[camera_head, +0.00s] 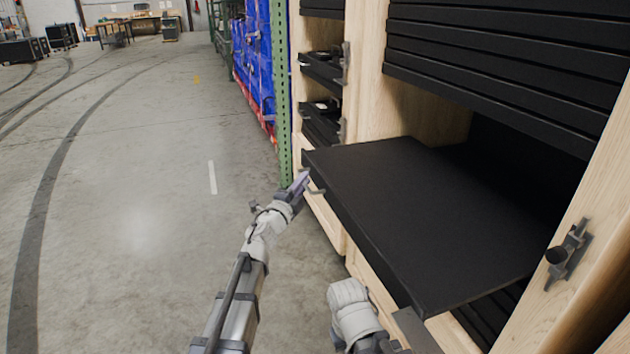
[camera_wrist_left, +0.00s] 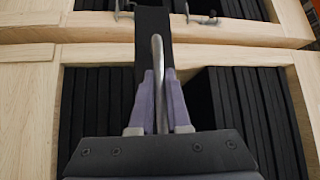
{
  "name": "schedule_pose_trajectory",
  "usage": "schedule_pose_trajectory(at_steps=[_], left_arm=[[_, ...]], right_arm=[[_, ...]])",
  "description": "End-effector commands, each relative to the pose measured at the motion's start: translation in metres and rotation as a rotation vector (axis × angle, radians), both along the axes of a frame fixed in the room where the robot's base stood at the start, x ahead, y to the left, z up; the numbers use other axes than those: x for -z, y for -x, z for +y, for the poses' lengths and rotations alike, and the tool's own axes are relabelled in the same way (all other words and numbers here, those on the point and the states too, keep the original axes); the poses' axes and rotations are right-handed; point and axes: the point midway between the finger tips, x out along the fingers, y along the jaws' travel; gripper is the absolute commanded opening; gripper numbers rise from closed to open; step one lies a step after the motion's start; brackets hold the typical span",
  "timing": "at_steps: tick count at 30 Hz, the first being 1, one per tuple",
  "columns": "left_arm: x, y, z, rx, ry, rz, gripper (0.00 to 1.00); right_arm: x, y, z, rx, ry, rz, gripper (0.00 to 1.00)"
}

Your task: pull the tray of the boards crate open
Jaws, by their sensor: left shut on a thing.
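The tray (camera_head: 430,215) is a flat black slab that stands well out of the pale wooden boards crate (camera_head: 585,285), over the floor side. A thin metal handle (camera_head: 316,189) sits at its far front corner. My left gripper (camera_head: 303,183) is at this handle. In the left wrist view my left gripper's purple-grey fingers (camera_wrist_left: 161,100) are shut on the curved metal handle (camera_wrist_left: 157,60). Dark upright boards (camera_wrist_left: 235,110) show on both sides of the fingers. Part of my right arm shows at the bottom of the head view, but its fingertips cannot be made out.
Several black boards (camera_head: 510,65) fill the crate above the tray. A dark latch (camera_head: 567,254) is on the right wooden post. A green rack post (camera_head: 284,90) and blue totes (camera_head: 258,55) stand beyond the crate. The concrete floor (camera_head: 130,190) at left is clear.

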Motion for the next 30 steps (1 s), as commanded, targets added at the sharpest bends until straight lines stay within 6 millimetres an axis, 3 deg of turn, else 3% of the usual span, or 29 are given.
schedule_pose_trajectory(at_steps=[16,17,24,30], left_arm=[[0.0003,0.0046,0.0084,0.002,-0.002,-0.001,0.0],[0.0003,0.0045,0.0085,0.002,-0.002,-0.001,0.18],[0.0002,0.0041,0.0086,0.001,-0.001,-0.001,0.45],[0.0001,0.004,0.0088,0.001,-0.001,-0.001,0.45]], right_arm=[[0.0003,0.0,0.0001,0.0,0.0,0.0,0.0],[0.0003,0.0,0.0001,0.0,0.0,0.0,0.0],[0.0002,0.0,0.0001,0.0,0.0,0.0,0.0],[0.0001,0.0,0.0001,0.0,0.0,0.0,0.0]])
